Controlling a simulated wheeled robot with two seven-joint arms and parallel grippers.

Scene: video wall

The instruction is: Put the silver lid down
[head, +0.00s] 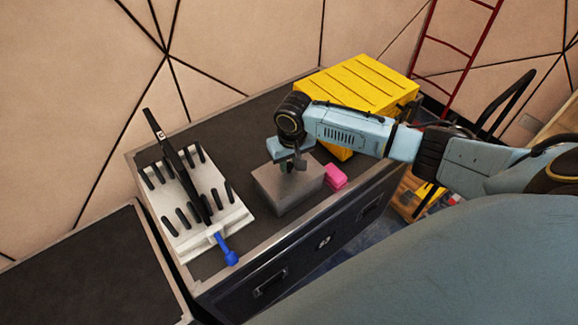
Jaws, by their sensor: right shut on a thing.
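My right gripper (293,162) points down over the dark-topped cabinet (262,115), its arm coming in from the right. Its fingers are shut at the top of a silver-grey box shape (287,196), whose upper part appears to be the silver lid (270,178). The fingers hide part of the top and whatever handle they hold. I cannot tell whether the lid touches what is below it. My left gripper is not in view.
A pink block (335,176) lies just right of the grey box. A yellow case (357,86) stands behind. A white rack (195,212) with black pegs and a blue-handled tool (228,250) is at left. The back left top is clear.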

